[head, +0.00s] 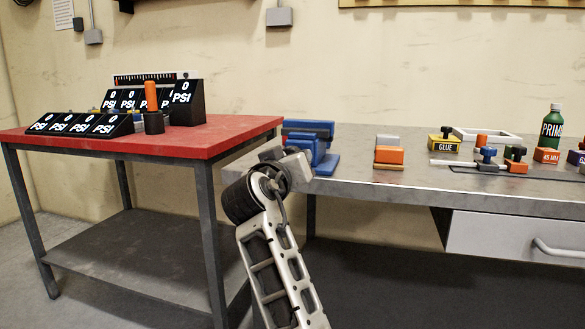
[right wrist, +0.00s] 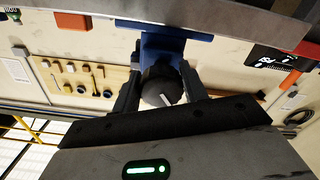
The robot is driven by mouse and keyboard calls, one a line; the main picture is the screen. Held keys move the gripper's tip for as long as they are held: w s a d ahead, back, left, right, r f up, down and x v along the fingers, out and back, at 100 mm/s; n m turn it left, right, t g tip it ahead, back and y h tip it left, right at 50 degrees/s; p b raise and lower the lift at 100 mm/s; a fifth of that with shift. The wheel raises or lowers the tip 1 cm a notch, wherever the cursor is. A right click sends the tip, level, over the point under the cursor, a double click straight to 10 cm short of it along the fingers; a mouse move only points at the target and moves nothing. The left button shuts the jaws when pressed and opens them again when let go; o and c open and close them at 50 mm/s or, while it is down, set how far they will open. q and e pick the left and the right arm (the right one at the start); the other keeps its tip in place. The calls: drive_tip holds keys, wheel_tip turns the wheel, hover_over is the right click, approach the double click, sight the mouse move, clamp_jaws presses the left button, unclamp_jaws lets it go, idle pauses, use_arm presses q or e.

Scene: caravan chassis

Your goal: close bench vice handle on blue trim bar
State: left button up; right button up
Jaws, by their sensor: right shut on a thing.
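The blue bench vice (head: 325,163) stands at the left end of the grey workbench. It also shows at the top middle of the right wrist view (right wrist: 162,47). A dark bar lies across its top in the head view; I cannot clearly make out the blue trim bar from the vice's own blue. The vice handle (right wrist: 158,84) is a dark round knob with a white mark, on the vice's front. My right gripper (right wrist: 160,80) is shut on this knob, one finger on each side. In the head view my right wrist hides the knob. My left gripper is out of view.
The grey workbench (head: 370,187) holds an orange block (head: 389,155), a yellow glue box (head: 443,144) and a green bottle (head: 552,126) to the right. A red-topped table (head: 225,135) with several PSI displays stands left. A drawer (head: 515,240) hangs under the bench.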

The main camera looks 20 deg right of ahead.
drive_tip(key=shift+a+r+m, duration=0.25)
drive_tip(key=shift+r+m, duration=0.05)
drive_tip(key=shift+r, duration=0.05)
idle(0.5)
drive_tip(key=o, duration=1)
drive_tip(key=shift+a+r, duration=0.1)
drive_tip(key=v, duration=0.7)
drive_tip(key=shift+s, duration=0.3)
